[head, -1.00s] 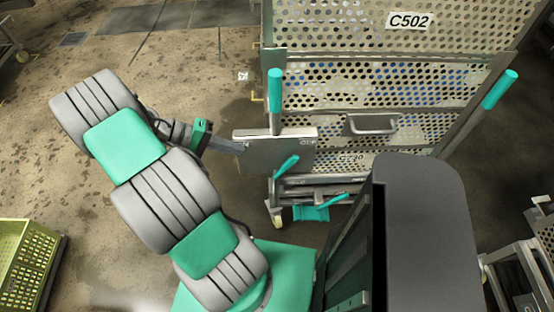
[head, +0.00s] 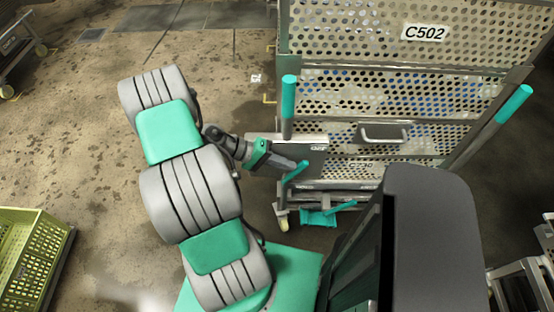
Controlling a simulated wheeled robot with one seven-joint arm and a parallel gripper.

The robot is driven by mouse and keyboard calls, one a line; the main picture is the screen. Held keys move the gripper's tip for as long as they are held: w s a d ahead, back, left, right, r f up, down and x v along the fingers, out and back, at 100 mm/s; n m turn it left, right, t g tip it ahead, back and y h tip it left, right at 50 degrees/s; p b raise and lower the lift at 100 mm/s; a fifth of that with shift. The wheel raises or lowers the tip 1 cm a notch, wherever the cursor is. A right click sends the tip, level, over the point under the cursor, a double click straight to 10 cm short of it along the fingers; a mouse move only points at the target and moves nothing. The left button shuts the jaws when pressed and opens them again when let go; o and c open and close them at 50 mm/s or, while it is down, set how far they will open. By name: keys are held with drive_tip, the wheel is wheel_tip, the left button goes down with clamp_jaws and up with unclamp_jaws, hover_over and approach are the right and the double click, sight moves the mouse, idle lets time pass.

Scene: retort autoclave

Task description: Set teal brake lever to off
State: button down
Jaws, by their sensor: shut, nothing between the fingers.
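A teal lever (head: 294,173) slants up to the right at the lower front of the perforated cart, below a grey metal box (head: 318,142). The box has a small dark label (head: 318,149) at its right side, which looks like "OFF" but is too small to be sure. My gripper (head: 299,165) is shut and empty. It points right across the box front, its tips at the upper end of the lever. I cannot tell whether they touch it. Lower down, a teal pedal-like part (head: 318,218) with a slanting teal bar shows under the cart.
The perforated cart (head: 340,60) labelled C502 has teal-gripped handles at left (head: 288,97) and right (head: 514,104), and a grey pull handle (head: 382,133). A yellow-green crate (head: 30,255) stands at the lower left.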

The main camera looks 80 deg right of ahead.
drive_tip(key=shift+s+d+r+t+p, duration=0.1)
drive_tip(key=shift+s+r+t+p, duration=0.25)
drive_tip(key=shift+p, duration=0.3)
drive_tip(key=shift+s+f+t, duration=0.25)
drive_tip(key=shift+s+f, duration=0.05)
drive_tip(key=shift+s, duration=0.2)
drive_tip(key=shift+s+d+f, duration=0.1)
drive_tip(key=shift+s+f, duration=0.15)
drive_tip(key=shift+w, duration=0.1)
